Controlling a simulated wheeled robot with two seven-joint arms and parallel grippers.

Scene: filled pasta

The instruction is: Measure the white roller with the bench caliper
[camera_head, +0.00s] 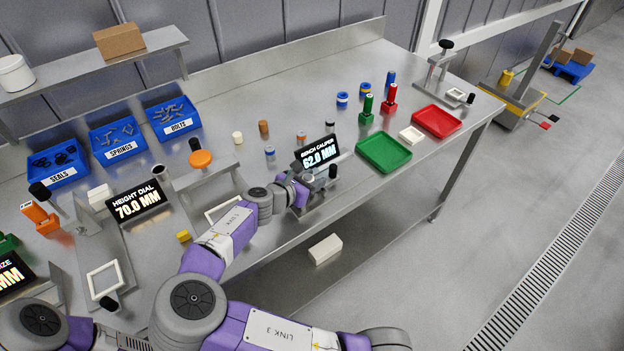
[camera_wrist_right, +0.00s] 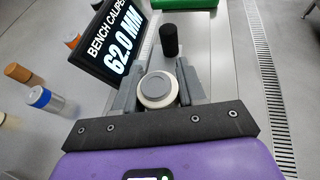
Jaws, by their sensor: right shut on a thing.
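The white roller (camera_wrist_right: 156,92), a pale round piece with a grey round top, stands between the fingers of my right gripper (camera_wrist_right: 158,88) in the wrist view. That gripper is shut on it. In the head view my right gripper (camera_head: 300,191) is at the bench caliper, and the roller is hidden there. The caliper's display (camera_head: 320,153) reads 62.0 MM and also shows in the wrist view (camera_wrist_right: 110,38). A black knob (camera_wrist_right: 169,40) stands just beyond the roller. I cannot tell whether the caliper's jaws touch the roller. My left gripper is out of view.
A cream cylinder (camera_head: 237,138), a brown one (camera_head: 263,127) and a blue-banded one (camera_head: 270,152) stand left of the caliper. A green tray (camera_head: 384,152) and a red tray (camera_head: 437,121) lie to the right. The height dial display (camera_head: 137,202) reads 70.0 MM.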

